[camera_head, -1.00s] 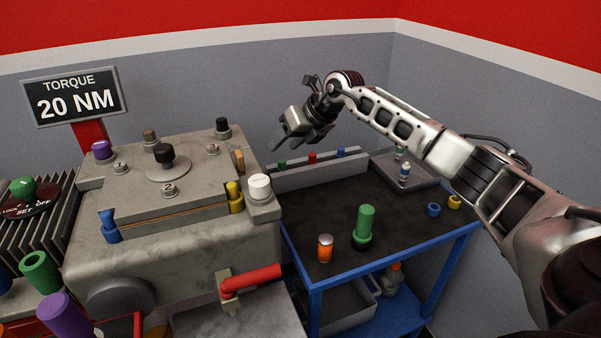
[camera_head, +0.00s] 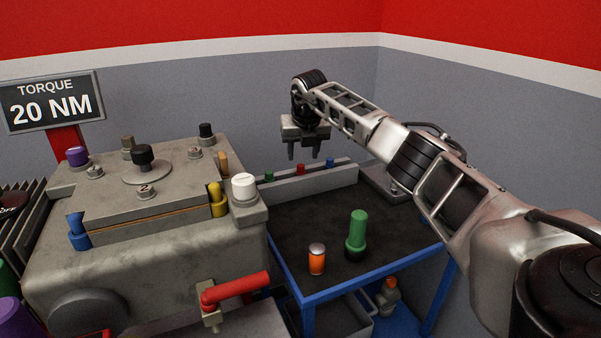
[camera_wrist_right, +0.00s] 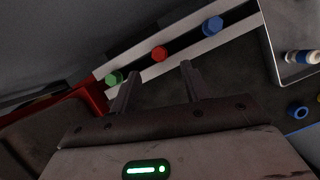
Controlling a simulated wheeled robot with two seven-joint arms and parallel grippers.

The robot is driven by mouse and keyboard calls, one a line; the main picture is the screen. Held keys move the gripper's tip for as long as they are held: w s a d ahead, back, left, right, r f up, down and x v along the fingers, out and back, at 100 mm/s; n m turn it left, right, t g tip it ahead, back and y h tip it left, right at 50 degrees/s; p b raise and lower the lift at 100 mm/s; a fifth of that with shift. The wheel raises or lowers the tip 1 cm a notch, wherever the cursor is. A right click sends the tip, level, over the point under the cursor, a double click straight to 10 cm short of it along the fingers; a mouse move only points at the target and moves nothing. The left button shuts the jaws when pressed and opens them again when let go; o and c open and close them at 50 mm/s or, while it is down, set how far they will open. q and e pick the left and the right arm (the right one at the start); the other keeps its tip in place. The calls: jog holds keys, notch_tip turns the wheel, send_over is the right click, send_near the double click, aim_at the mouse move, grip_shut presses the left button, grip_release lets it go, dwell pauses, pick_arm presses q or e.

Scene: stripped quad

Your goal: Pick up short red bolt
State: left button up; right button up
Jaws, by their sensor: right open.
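The short red bolt (camera_head: 300,169) stands in a grey rack (camera_head: 313,185) at the back of the table, between a green bolt (camera_head: 269,176) and a blue bolt (camera_head: 330,162). In the right wrist view the red bolt (camera_wrist_right: 159,54) shows its head between the green bolt (camera_wrist_right: 114,78) and the blue bolt (camera_wrist_right: 212,26). My right gripper (camera_head: 304,156) is open and empty, pointing down above the rack. In the right wrist view its fingers (camera_wrist_right: 157,80) are spread, with the red bolt ahead between them and not touched. My left gripper is out of view.
A large grey machine (camera_head: 150,250) fills the left, with a red-handled valve (camera_head: 235,288) at its front. A tray (camera_wrist_right: 285,50) lies right of the rack.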

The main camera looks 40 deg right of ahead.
aim_at(301, 166)
jog(key=shift+b+x, duration=0.5)
jog(key=shift+x, duration=2.4)
jog(key=shift+w+r, duration=0.1)
jog(key=shift+w, duration=0.05)
grip_shut()
